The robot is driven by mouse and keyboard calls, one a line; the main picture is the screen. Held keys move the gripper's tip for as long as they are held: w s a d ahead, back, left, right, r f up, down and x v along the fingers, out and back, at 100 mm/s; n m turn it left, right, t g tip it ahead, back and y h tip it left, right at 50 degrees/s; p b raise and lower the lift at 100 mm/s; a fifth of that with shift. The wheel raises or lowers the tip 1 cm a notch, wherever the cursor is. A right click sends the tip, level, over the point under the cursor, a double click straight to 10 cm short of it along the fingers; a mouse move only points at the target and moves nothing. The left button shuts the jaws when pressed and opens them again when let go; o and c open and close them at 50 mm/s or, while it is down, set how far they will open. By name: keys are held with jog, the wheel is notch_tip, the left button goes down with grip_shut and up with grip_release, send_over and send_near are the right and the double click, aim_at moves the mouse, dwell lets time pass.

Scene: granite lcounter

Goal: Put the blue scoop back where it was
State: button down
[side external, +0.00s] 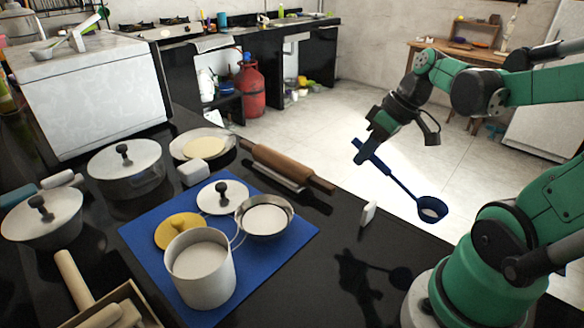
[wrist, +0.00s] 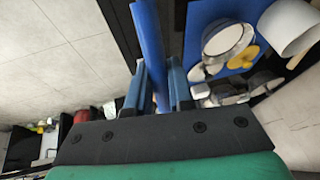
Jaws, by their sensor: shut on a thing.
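The blue scoop (side external: 400,184) is held in the air above the counter's right edge, with its round dark bowl (side external: 431,210) hanging low to the right. My gripper (side external: 366,150) is shut on its handle. In the wrist view, the blue handle (wrist: 150,45) runs up between the two fingers of my gripper (wrist: 158,90). The bowl is out of sight in the wrist view. A shadow lies on the dark counter below the arm.
A blue mat (side external: 297,252) on the counter bears a white pot (side external: 200,280), a small pan (side external: 265,218), a lid (side external: 222,196) and a yellow disc (side external: 172,232). A rolling pin (side external: 285,166) and a small white block (side external: 368,214) lie nearer the scoop. Counter around the shadow is clear.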

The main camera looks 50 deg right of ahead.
aim_at(377, 167)
jog(key=shift+f, duration=4)
jog(key=c, duration=0.7)
grip_release()
jog(key=shift+r, duration=0.1)
jog(key=shift+v, duration=2.65)
jog(key=w+a+r+t, duration=0.1)
jog(key=a, duration=0.3)
jog(key=w+a+r+t+h, duration=0.1)
jog(key=w+a, duration=0.1)
jog(key=a, duration=0.1)
jog(key=w+a+r+h, duration=0.1)
jog(key=w+a+r, duration=0.1)
jog(key=a, duration=0.2)
jog(key=shift+a+r+m+t, duration=0.1)
jog(key=shift+a+m+t, duration=0.2)
jog(key=shift+t, duration=0.1)
